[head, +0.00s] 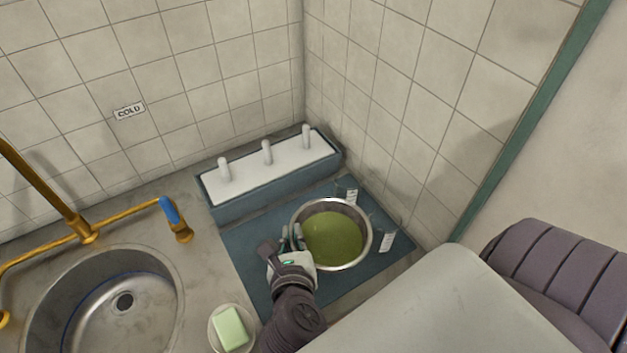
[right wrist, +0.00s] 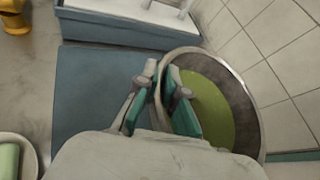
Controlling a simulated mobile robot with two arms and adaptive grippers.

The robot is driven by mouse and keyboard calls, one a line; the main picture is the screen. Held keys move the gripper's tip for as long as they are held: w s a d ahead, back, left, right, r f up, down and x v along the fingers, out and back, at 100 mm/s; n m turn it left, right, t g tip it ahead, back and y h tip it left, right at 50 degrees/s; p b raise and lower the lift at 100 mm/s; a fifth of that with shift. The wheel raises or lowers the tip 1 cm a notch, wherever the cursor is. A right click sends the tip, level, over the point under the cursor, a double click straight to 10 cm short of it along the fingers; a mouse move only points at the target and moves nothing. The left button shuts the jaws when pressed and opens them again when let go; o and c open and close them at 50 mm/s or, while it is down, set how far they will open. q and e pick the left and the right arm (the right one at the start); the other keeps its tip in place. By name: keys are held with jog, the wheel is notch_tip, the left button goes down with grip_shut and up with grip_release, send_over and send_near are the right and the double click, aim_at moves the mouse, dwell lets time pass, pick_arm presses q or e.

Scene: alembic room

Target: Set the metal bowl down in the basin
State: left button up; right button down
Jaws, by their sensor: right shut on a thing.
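The metal bowl (head: 361,256), round and silver with green contents (head: 333,238), is at the blue mat in the corner. It also shows in the right wrist view (right wrist: 244,104). My right gripper (head: 293,240) is shut on the bowl's near-left rim; in the right wrist view its fingers (right wrist: 163,95) straddle the rim. I cannot tell whether the bowl rests on the mat or hangs just above it. The round metal basin (head: 75,308) is sunk in the counter at the lower left, empty, with a drain in its floor. My left gripper is not in view.
A brass tap (head: 80,228) with a blue-handled valve (head: 171,212) stands behind the basin. A soap bar (head: 230,328) on a dish lies between basin and blue mat (head: 245,250). A blue-grey rack with white pegs (head: 235,207) stands behind the mat. Tiled walls close the corner.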

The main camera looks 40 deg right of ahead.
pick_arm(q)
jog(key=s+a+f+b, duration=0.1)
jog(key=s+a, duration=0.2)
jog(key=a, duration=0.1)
pick_arm(e)
jog(key=shift+m+g+h, duration=0.3)
jog(key=shift+m+h, duration=0.2)
jog(key=shift+m, duration=0.1)
jog(key=w+f+b, duration=0.1)
jog(key=w, duration=0.2)
jog(key=w+d+f+b, duration=0.1)
jog(key=w+f, duration=0.1)
jog(key=w, duration=0.1)
jog(key=w+d+f+b, duration=0.1)
jog(key=w+f+b, duration=0.1)
jog(key=w, duration=0.2)
jog(key=shift+d+f, duration=0.15)
jog(key=shift+f, duration=0.1)
jog(key=shift+w+d+f, duration=0.1)
jog(key=shift+w, duration=0.1)
notch_tip(320, 180, down, 4)
jog(key=b, duration=0.3)
jog(key=shift+b, duration=0.4)
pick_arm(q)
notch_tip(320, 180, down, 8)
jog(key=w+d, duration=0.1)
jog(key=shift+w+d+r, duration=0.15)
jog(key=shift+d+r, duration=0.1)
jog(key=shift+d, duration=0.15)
